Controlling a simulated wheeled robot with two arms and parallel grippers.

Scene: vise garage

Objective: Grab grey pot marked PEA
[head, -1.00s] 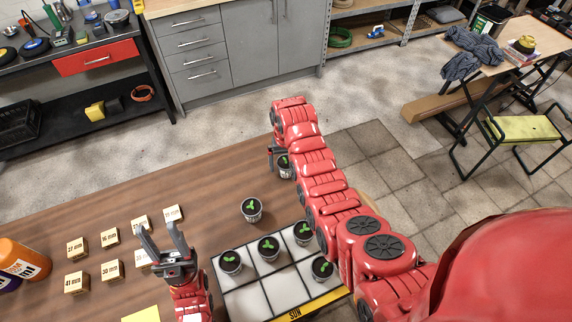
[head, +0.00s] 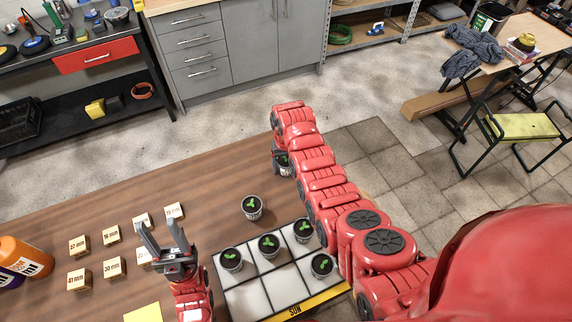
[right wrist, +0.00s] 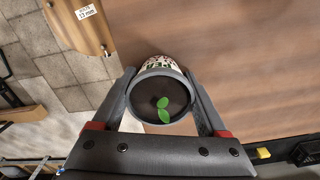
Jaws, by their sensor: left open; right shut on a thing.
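My right gripper (right wrist: 160,98) is shut on a small round grey pot (right wrist: 160,70) with dark soil and a green seedling. Its fingers lie on both sides of the pot in the right wrist view. Dark marks show on the pot's wall, but I cannot read them. In the head view this pot (head: 283,168) is at the table's far right, partly hidden by my right arm. My left gripper (head: 159,236) is open and empty above the table's near part, left of the tray.
A white sectioned tray (head: 265,287) marked SUN holds several potted seedlings. Another pot (head: 252,207) stands behind it on the wooden table (head: 110,200).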

